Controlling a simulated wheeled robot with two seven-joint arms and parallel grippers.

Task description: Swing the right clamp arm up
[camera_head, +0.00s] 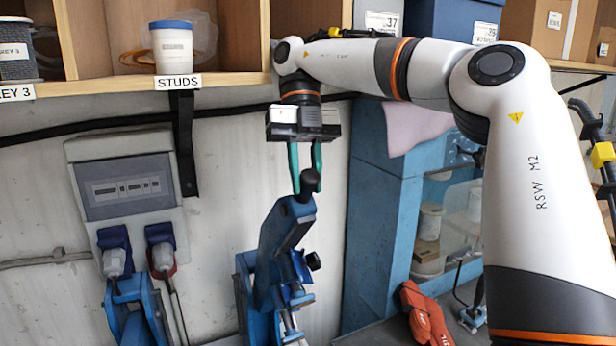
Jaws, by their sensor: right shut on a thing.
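The right clamp arm (283,235) is a blue bar with a black ball knob (310,180) at its upper end. It stands raised and steep, tilted a little to the right, above its blue clamp body at the bottom of the view. My right gripper (306,177) points down from above, its two teal fingers shut on the knob. The fingers partly hide the knob's top. My left gripper is not in view.
Another blue fixture (137,298) stands at lower left, below a grey socket box (128,185) with plugs. A shelf (110,84) with a STUDS cup (172,48) is above. A blue cabinet (375,240) stands close right of the clamp.

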